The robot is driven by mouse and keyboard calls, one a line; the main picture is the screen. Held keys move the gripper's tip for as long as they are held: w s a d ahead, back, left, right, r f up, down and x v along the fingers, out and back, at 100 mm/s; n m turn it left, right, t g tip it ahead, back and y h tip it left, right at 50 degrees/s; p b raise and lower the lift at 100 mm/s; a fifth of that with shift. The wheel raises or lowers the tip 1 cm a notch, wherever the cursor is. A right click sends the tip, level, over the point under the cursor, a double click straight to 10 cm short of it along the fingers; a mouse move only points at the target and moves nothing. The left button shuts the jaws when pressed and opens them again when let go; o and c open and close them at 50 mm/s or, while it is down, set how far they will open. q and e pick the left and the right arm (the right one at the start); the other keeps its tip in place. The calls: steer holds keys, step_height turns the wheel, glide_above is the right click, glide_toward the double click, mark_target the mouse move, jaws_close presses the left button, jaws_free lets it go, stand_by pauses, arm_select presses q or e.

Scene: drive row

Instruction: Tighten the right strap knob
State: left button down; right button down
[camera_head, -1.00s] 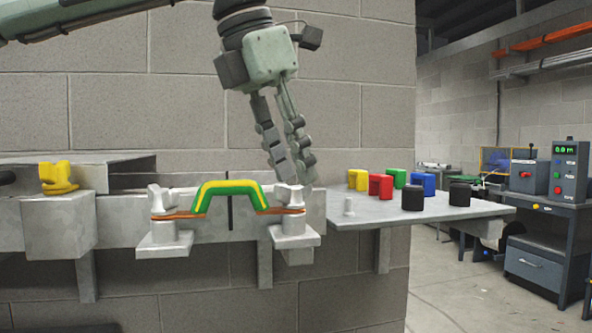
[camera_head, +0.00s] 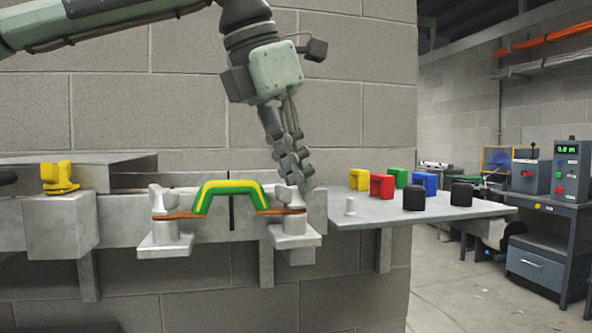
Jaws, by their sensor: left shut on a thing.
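The right strap knob (camera_head: 290,197) is a pale grey winged knob on a round post at the right end of the orange strap (camera_head: 283,211). My left gripper (camera_head: 305,185) reaches down from above, its fingers slanting to the lower right and overlapping in this view. It is shut on the right strap knob, and its tips partly cover the knob's wings. The left strap knob (camera_head: 160,198) stands at the strap's other end. A green and yellow arched piece (camera_head: 231,187) stands between the two knobs. My right gripper is not in view.
A yellow clip-like piece (camera_head: 58,178) sits on a grey block (camera_head: 60,225) at the left. A block wall (camera_head: 340,100) stands close behind.

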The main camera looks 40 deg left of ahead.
arm_select(q)
steer(key=m+h, duration=0.1)
steer(key=m, duration=0.3)
steer(key=shift+g, duration=0.4)
steer(key=m+g+h, duration=0.1)
steer(key=m, duration=0.2)
steer(key=shift+m, duration=0.3)
steer(key=m+g+h, duration=0.1)
steer(key=m, duration=0.2)
steer(key=shift+m+g, duration=0.8)
steer(key=shift+m, duration=1.3)
steer(key=c, duration=1.6)
jaws_free()
steer(key=shift+s, duration=0.1)
